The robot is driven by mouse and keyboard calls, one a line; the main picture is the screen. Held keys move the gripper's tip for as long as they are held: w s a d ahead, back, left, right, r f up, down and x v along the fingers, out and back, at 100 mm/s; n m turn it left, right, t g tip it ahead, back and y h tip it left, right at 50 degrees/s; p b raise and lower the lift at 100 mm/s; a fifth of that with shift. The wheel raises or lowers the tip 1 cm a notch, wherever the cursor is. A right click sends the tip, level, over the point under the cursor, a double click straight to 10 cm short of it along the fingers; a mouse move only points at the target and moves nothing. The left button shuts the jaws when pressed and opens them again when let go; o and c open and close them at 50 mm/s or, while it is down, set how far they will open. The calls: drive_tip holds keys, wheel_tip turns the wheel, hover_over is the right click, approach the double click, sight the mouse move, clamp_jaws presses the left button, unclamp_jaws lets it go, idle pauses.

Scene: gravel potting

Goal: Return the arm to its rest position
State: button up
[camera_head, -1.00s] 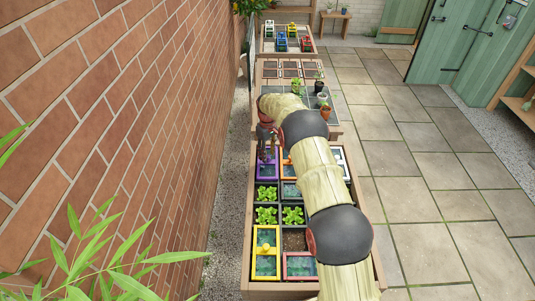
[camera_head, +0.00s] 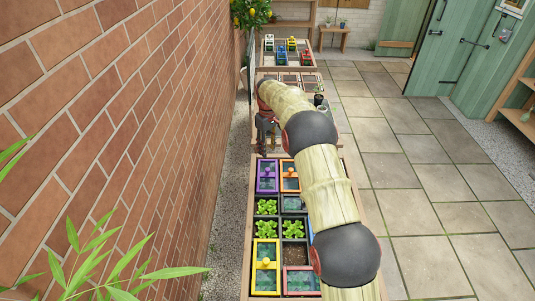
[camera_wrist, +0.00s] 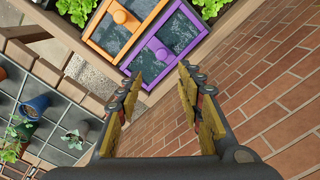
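My gripper (camera_wrist: 160,105) is open and empty in the wrist view, its yellow-padded fingers spread apart. Beyond the fingertips are a purple-framed tray (camera_wrist: 165,45) and an orange-framed tray (camera_wrist: 115,25), each with a knob. In the head view my arm arches over the planter bench, and my gripper (camera_head: 268,148) hangs at the bench's left side, partly hidden by the wrist. It is just beyond the purple-framed tray (camera_head: 267,163) and the orange-framed tray (camera_head: 290,162).
A brick wall (camera_head: 110,120) runs close along the left. Nearer compartments hold leafy plants (camera_head: 266,229) and a yellow-framed tray (camera_head: 265,241). Small pots, including a blue pot (camera_wrist: 35,107), stand on the grey tiled surface. Open paving (camera_head: 430,200) lies to the right.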

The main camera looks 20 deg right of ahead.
drive_tip(key=shift+r, duration=0.2)
idle(0.4)
drive_tip(key=s+f+m, duration=0.3)
drive_tip(key=s+f, duration=0.1)
drive_tip(key=s, duration=0.2)
drive_tip(key=s+a+r+t, duration=0.2)
drive_tip(key=s+r, duration=0.7)
drive_tip(key=s, duration=0.5)
drive_tip(key=s+a+r+m+t, duration=0.1)
drive_tip(key=s+a+r, duration=0.1)
drive_tip(key=s+r, duration=0.6)
drive_tip(key=s+a+r+m+t, duration=0.1)
drive_tip(key=s+r, duration=0.8)
drive_tip(key=s, duration=1.3)
drive_tip(key=shift+s+a+r+t, duration=0.2)
drive_tip(key=shift+a+r+t, duration=0.1)
drive_tip(key=shift+a+t, duration=0.6)
